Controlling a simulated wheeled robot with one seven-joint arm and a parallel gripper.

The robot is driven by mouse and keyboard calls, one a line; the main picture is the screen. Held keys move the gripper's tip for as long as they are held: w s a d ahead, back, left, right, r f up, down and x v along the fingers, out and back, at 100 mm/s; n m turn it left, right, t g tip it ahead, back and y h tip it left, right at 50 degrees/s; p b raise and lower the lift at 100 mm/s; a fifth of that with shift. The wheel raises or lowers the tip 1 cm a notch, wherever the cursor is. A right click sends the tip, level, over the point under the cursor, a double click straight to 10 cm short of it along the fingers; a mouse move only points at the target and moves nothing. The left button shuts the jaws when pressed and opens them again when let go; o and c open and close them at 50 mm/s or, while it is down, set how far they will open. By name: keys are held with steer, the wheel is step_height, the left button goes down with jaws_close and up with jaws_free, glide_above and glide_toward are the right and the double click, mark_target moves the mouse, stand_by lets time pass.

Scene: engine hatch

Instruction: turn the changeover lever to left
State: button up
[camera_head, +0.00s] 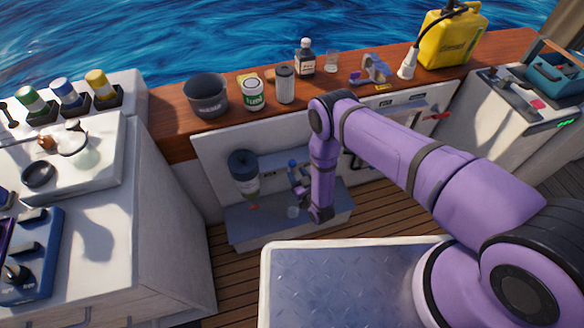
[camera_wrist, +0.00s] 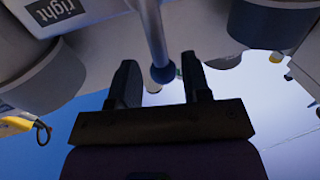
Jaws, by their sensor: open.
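In the wrist view, the changeover lever shows as a pale metal rod (camera_wrist: 151,35) ending in a dark blue ball knob (camera_wrist: 163,73). My gripper (camera_wrist: 160,80) is open, with one dark finger on each side of the knob. I cannot tell whether either finger touches it. In the head view, my gripper (camera_head: 299,190) is low in the hatch recess, partly hidden by my arm. The lever is too small there to make out surely.
A dark-topped filter bowl (camera_head: 244,168) hangs in the recess left of my gripper. The wooden ledge above holds a dark pot (camera_head: 206,95), a green-white can (camera_head: 253,96), a bottle (camera_head: 305,58) and a yellow jerrycan (camera_head: 452,38). A white cabinet (camera_head: 165,230) stands at left.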

mark_target(293, 169)
steer(key=shift+x, duration=1.95)
steer(key=shift+c, duration=0.2)
jaws_close()
